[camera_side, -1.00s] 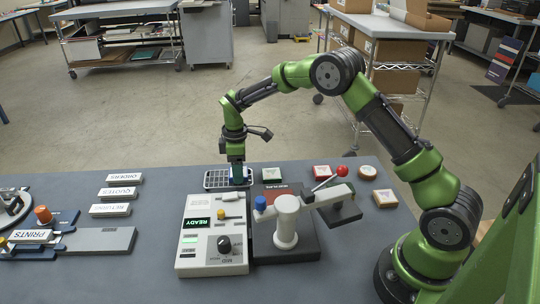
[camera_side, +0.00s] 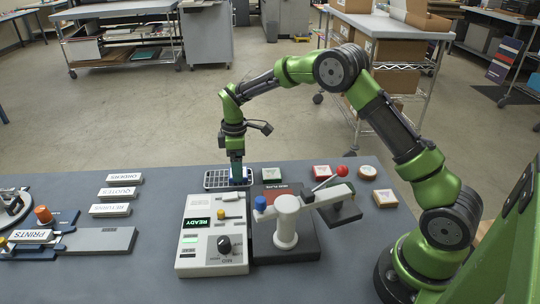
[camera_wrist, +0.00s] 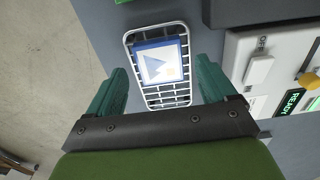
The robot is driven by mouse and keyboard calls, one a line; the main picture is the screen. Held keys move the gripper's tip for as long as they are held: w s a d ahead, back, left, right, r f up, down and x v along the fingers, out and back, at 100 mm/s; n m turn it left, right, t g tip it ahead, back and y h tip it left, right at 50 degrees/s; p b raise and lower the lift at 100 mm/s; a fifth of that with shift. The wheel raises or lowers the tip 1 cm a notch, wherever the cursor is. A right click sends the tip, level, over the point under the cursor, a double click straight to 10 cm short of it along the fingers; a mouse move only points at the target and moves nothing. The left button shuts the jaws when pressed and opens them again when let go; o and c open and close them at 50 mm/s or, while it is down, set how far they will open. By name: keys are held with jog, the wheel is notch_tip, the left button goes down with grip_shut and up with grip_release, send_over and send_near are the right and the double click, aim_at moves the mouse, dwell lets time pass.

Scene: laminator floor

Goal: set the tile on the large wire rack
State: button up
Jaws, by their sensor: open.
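The rack also shows in the side view (camera_side: 214,181), at the far edge of the table. My gripper (camera_side: 237,181) points down over the rack there and hides the tile. In the wrist view the two teal fingers of my gripper (camera_wrist: 161,70) are spread wide, one on each side of the tile, with visible gaps. My gripper is open and holds nothing.
A grey control panel (camera_side: 212,262) with a READY display stands just in front of the rack. Beside it is a press (camera_side: 286,225) with a red-knobbed lever. Several small square and round pieces lie at the right. Labelled blocks lie at the left, with clear table between.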

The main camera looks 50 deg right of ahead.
jog(key=s+a+r+m+t, duration=0.1)
jog(key=s+r, duration=0.1)
jog(key=r, duration=0.6)
jog(key=s+r+m, duration=0.1)
jog(key=s+r, duration=0.1)
jog(key=r, duration=0.6)
jog(key=s+a+r+m+t+y, duration=0.1)
jog(key=s+r+m+t, duration=0.1)
jog(key=s+r+m, duration=0.5)
jog(key=s+m+t, duration=0.1)
jog(key=s, duration=0.5)
jog(key=s+a+f+m+t, duration=0.1)
jog(key=s, duration=0.4)
jog(key=s+a+f+m+t+y, duration=0.1)
jog(key=s+m+t, duration=0.1)
jog(key=s, duration=0.4)
jog(key=shift+s+a+f, duration=0.1)
jog(key=shift+s+f, duration=0.1)
jog(key=shift+s, duration=0.15)
jog(key=shift+s+f, duration=0.1)
jog(key=shift+s, duration=0.05)
jog(key=shift+c, duration=0.3)
